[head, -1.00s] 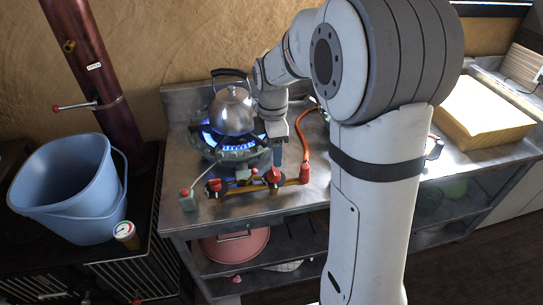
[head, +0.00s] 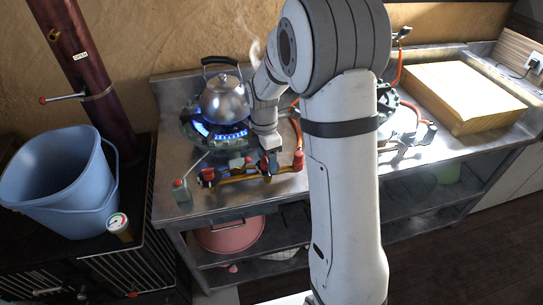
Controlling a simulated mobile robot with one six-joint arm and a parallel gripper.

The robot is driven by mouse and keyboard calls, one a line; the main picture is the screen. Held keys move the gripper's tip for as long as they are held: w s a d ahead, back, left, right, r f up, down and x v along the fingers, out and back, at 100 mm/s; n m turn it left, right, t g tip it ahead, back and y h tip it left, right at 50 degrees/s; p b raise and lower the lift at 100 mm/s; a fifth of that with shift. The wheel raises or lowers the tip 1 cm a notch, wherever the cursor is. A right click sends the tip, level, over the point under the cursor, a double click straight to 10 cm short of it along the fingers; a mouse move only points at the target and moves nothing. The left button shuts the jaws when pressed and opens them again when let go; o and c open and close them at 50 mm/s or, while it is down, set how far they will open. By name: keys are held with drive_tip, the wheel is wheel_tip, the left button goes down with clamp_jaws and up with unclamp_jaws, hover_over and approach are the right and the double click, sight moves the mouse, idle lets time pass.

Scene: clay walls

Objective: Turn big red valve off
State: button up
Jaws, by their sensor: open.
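A brass gas manifold (head: 238,177) lies along the front of the metal counter, carrying red valve handles. One red valve (head: 208,174) is at its left. Another red valve (head: 267,169) is at its right, directly under my gripper (head: 269,158) and partly hidden by it; it looks like the bigger one. My gripper is open and points down at this valve, with its fingers at or around it; contact cannot be told. Behind, a gas burner (head: 200,132) burns with blue flames under a steel kettle (head: 224,100).
A red hose fitting (head: 298,160) stands just right of my gripper. A blue bucket (head: 62,185), a gauge (head: 118,224) and a red-tipped pipe lever (head: 62,98) are further left. A wooden board (head: 463,95) lies at right.

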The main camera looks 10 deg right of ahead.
drive_tip(key=c, duration=0.9)
drive_tip(key=shift+d, duration=0.15)
drive_tip(key=shift+m, duration=0.3)
drive_tip(key=shift+a+r+m, duration=0.1)
drive_tip(key=shift+a+m, duration=0.1)
drive_tip(key=shift+m, duration=0.7)
drive_tip(key=m, duration=0.6)
drive_tip(key=shift+w+d+y, duration=0.1)
drive_tip(key=shift+y, duration=0.3)
drive_tip(key=m, duration=0.4)
drive_tip(key=shift+r+m, duration=0.1)
drive_tip(key=shift+m, duration=0.3)
drive_tip(key=m, duration=0.4)
drive_tip(key=shift+d+m+t, duration=0.15)
drive_tip(key=shift+m+t, duration=0.15)
drive_tip(key=shift+t, duration=0.1)
